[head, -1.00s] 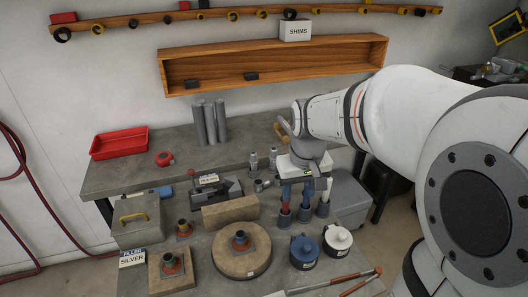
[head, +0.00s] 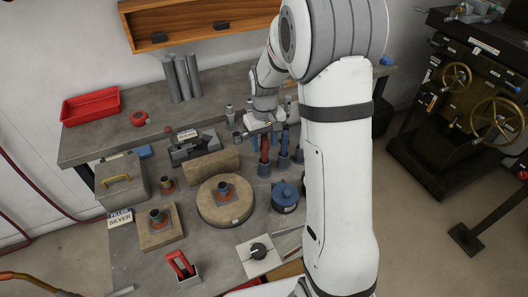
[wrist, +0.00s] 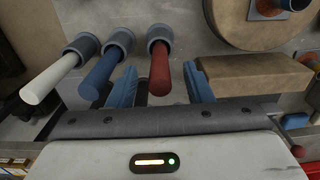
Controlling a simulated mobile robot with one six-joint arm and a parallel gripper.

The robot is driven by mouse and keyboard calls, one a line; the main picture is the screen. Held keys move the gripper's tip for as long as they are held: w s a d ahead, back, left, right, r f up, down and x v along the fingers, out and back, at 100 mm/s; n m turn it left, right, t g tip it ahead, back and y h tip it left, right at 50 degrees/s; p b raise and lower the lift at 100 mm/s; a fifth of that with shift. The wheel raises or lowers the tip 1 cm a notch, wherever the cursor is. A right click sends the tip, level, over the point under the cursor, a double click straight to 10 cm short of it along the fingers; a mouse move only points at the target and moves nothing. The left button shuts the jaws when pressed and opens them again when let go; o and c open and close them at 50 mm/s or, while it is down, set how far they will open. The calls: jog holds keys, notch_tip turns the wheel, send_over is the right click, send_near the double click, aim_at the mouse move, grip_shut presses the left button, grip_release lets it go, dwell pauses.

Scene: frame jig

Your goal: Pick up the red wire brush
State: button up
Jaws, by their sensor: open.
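The red wire brush (head: 264,150) stands upright in a grey cup (head: 264,170), with only its red handle showing; the bristle end is hidden. In the wrist view the red handle (wrist: 160,72) lies between the two blue fingers of my gripper (wrist: 160,80), with gaps on both sides. My gripper is open and over the handle's upper part. In the head view my gripper (head: 265,134) is above the cups, partly hidden by my wrist.
A blue handle (wrist: 103,73) and a white handle (wrist: 52,80) stand in cups to the left of the red one in the wrist view. A tan block (head: 211,165) and a round tan disc (head: 212,207) are close by. A blue lidded pot (head: 285,195) stands in front.

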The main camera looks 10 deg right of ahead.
aim_at(265, 156)
jog(key=shift+f, duration=1.35)
jog(key=shift+c, duration=0.5)
grip_shut()
